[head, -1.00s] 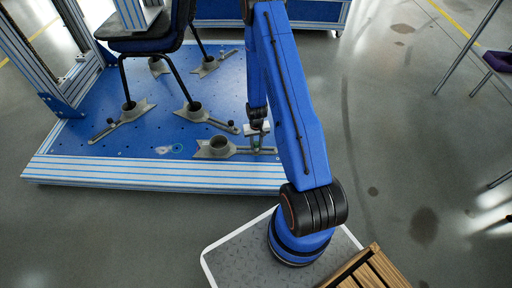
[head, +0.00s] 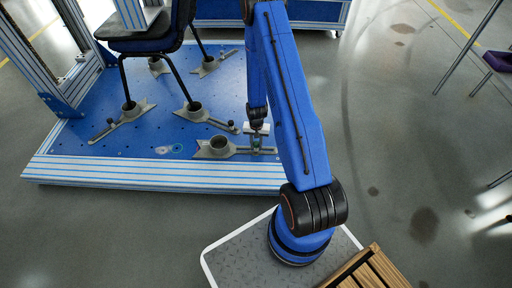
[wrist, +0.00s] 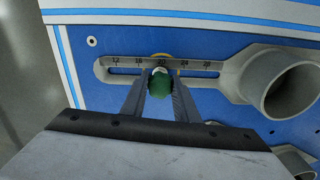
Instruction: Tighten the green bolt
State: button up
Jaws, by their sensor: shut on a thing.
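The green bolt (wrist: 160,84) stands in the slot of a grey slotted clamp arm (wrist: 121,66) in the wrist view. My gripper (wrist: 160,97) has one finger on each side of the bolt head and is shut on it. In the head view the green bolt (head: 256,144) is a small spot under my gripper (head: 257,140), at the clamp near the front edge of the blue platform. The clamp's round cup (wrist: 283,82) is to the right in the wrist view and empty. The lower part of the bolt is hidden.
A dark chair (head: 146,40) stands on the blue platform (head: 150,130) with its legs in other grey cups (head: 194,109). Blue and silver frame posts (head: 42,60) rise at the left. A wooden slatted crate (head: 370,270) is near my base. Open floor lies to the right.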

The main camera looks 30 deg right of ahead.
jog(key=m, duration=0.3)
jog(key=shift+m, duration=0.4)
jog(key=o, duration=1.1)
jog(key=shift+c, duration=0.2)
jog(key=n, duration=0.4)
